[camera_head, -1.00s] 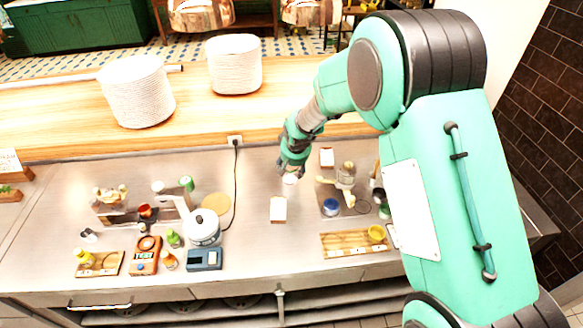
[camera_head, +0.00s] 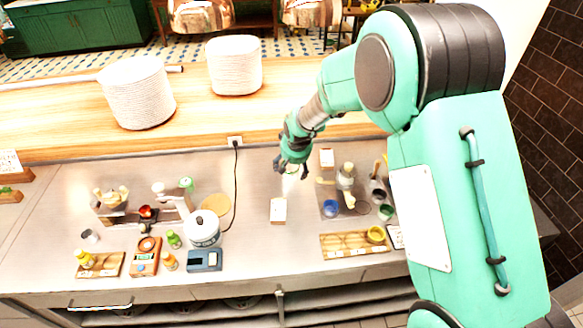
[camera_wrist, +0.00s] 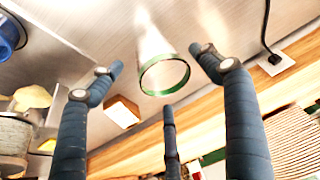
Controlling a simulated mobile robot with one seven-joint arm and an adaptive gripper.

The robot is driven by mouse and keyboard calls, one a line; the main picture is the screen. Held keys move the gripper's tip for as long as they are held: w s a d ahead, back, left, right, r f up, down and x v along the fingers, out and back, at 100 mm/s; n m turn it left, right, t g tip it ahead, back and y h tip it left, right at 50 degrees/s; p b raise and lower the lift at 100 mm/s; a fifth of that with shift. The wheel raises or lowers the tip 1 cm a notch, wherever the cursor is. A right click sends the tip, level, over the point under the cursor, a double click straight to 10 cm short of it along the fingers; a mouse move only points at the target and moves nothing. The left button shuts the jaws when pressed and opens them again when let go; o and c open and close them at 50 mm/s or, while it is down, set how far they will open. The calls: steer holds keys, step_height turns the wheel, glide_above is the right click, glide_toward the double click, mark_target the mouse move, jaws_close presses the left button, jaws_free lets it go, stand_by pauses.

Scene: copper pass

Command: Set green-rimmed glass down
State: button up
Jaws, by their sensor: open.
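The green-rimmed glass (camera_wrist: 164,75) shows in the wrist view as a clear glass with a green ring, between my spread fingers. No finger visibly presses on it, and it appears to be on the steel counter. In the head view the glass (camera_head: 292,174) is a small pale shape just below my fingertips, partly hidden by them. My gripper (camera_head: 288,164) is open, low over the middle of the counter; its three dark fingers also surround the glass in the wrist view (camera_wrist: 157,68).
A small white-topped block (camera_head: 278,210) stands just in front of the glass. To the right are a blue-topped container (camera_head: 330,208), a mixer-like device (camera_head: 346,178) and a wooden rack (camera_head: 345,243). A black cable (camera_head: 235,180) runs to the left. Bare counter lies between.

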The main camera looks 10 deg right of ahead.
steer(key=p+v, duration=0.1)
steer(key=v, duration=0.8)
steer(key=shift+r, duration=0.35)
steer(key=shift+s+r, duration=0.1)
steer(key=shift+s, duration=0.05)
steer(key=s+d+r, duration=0.4)
steer(key=s+r, duration=0.5)
steer(key=s+d+r, duration=0.3)
steer(key=s+r, duration=0.5)
steer(key=s, duration=0.1)
steer(key=s+d+r, duration=0.2)
steer(key=s, duration=0.9)
steer(key=s+d+r+m, duration=0.1)
steer(key=s+d+r, duration=0.1)
steer(key=s, duration=1)
steer(key=shift+t+h, duration=0.3)
steer(key=shift+t, duration=0.1)
